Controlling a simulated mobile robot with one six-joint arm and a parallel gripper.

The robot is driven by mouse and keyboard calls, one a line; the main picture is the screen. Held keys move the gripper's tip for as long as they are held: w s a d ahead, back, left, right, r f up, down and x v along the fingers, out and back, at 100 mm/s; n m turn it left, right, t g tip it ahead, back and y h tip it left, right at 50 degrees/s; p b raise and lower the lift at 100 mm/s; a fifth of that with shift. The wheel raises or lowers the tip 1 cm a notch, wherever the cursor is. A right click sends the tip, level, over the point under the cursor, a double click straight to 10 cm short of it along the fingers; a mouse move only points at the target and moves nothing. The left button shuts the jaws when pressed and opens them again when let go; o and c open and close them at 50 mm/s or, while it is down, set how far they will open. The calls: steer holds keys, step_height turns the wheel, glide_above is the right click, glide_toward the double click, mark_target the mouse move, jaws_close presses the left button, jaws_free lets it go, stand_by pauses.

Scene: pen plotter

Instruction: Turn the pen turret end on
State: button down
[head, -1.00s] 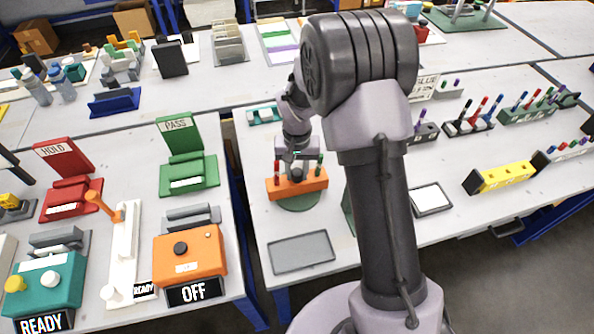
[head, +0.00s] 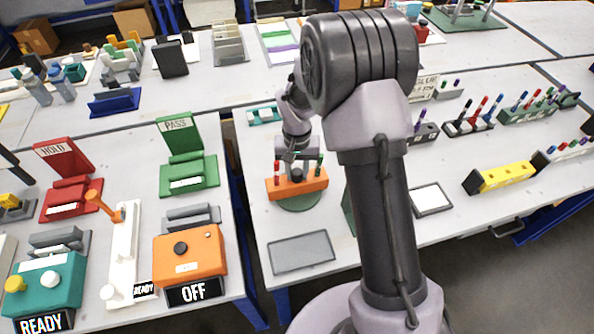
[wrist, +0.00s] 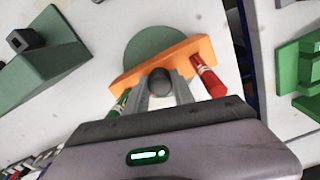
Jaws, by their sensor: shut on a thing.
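The pen turret is an orange bar (head: 312,184) on a round green base (head: 300,204), with a dark round knob at its middle. In the head view the bar runs nearly left to right, with a red pen (head: 277,169) at its left and a green pen (head: 319,164) at its right. The wrist view shows the bar (wrist: 192,52) slanted over the base (wrist: 150,42), with the red pen (wrist: 207,78) right and the green pen (wrist: 118,104) left. My gripper (wrist: 160,88) is shut on the dark knob (wrist: 159,80); its fingers flank it.
A grey tray (head: 301,252) lies in front of the turret. A white framed pad (head: 431,199) lies to the right, and a yellow block (head: 503,177) farther right. A gap separates this table from the left one, where an orange box (head: 190,257) reads OFF.

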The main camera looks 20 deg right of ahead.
steer(key=shift+n, duration=0.4)
steer(key=shift+r+n+p, duration=0.1)
steer(key=shift+n+p, duration=0.9)
steer(key=shift+n, duration=0.7)
steer(key=shift+n+p, duration=1.05)
steer(key=shift+n, duration=1.35)
steer(key=shift+n+p, duration=0.85)
steer(key=shift+n, duration=1.25)
steer(key=shift+w+n+p, duration=0.1)
steer(key=shift+n+p, duration=0.5)
steer(key=shift+n, duration=1.8)
steer(key=c, duration=1.3)
jaws_free()
steer(key=shift+c, duration=0.2)
